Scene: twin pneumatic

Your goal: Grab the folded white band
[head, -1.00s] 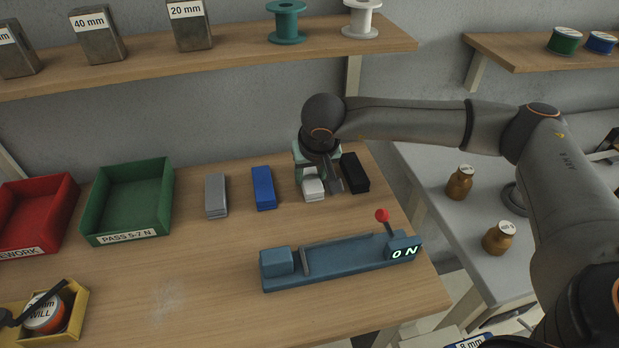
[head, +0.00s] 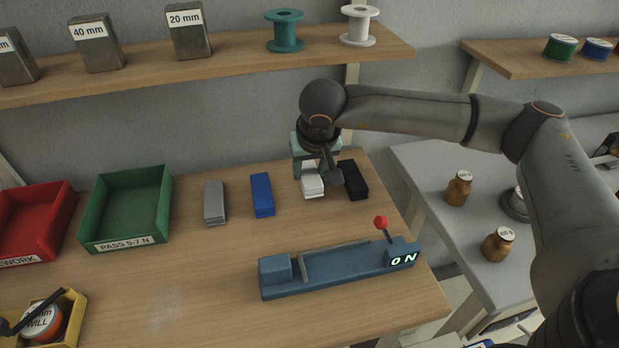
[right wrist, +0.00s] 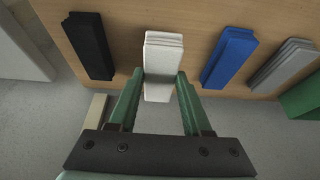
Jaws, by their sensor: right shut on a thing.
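The folded white band (head: 312,185) is a small layered block between the blue and black folded bands. My right gripper (head: 318,168) reaches down over it from behind and is shut on it. In the right wrist view, the green fingers of the gripper (right wrist: 160,76) lie on both sides of the near end of the white band (right wrist: 162,62). The band appears held slightly above the table. Part of its back end is hidden by the gripper in the head view. My left gripper is not in view.
A blue band (head: 262,195) and grey band (head: 214,203) lie left, a black band (head: 353,180) close right. A blue fixture (head: 340,270) with a red-knobbed lever stands in front. Green (head: 128,205) and red (head: 40,220) bins stand left. A shelf (head: 230,62) hangs behind.

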